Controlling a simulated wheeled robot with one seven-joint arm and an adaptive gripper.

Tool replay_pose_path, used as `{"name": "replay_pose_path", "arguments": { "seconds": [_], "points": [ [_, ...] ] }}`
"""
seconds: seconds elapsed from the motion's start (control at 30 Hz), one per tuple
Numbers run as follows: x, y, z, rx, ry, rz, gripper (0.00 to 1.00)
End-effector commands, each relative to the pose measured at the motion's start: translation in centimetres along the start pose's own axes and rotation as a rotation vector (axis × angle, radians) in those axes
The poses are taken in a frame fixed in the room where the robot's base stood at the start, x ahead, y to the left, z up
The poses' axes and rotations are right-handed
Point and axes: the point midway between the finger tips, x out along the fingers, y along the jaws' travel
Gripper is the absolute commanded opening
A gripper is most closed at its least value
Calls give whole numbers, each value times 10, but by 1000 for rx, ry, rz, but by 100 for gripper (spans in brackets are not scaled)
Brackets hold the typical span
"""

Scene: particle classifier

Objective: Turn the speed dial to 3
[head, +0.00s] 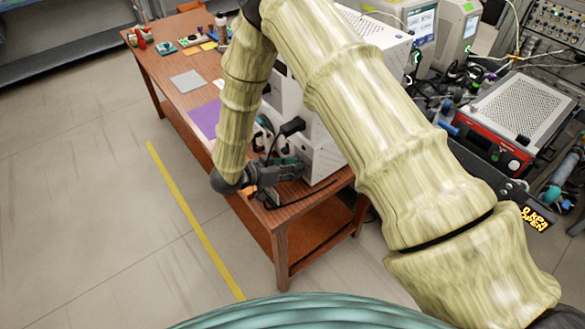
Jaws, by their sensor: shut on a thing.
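The white machine (325,158) stands on the wooden table, partly hidden behind my arm. My gripper (297,168) is at the low part of the machine's front, near the table's front corner. Its fingers are closed in against the machine face, shut on the speed dial. The dial itself is hidden by the fingers, so its number and pointer cannot be read. A black plug with a cable (292,127) sticks out of the machine just above my gripper.
The wooden table (170,62) holds a purple mat (205,119), a grey mat (187,81) and small parts at its far end. A red-fronted device (490,145) and a display reading "0 kPa OPEN" (535,217) are at right. The floor at left is clear.

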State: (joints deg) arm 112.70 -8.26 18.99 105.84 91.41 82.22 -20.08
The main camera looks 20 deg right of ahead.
Motion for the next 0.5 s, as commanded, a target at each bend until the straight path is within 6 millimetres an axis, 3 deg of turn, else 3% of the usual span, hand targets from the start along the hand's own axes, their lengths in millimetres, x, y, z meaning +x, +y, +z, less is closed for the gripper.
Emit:
{"name": "replay_pose_path", "arguments": {
  "seconds": [0.5],
  "points": [
    [1,3,3,421,-3,-179,0]
  ]
}}
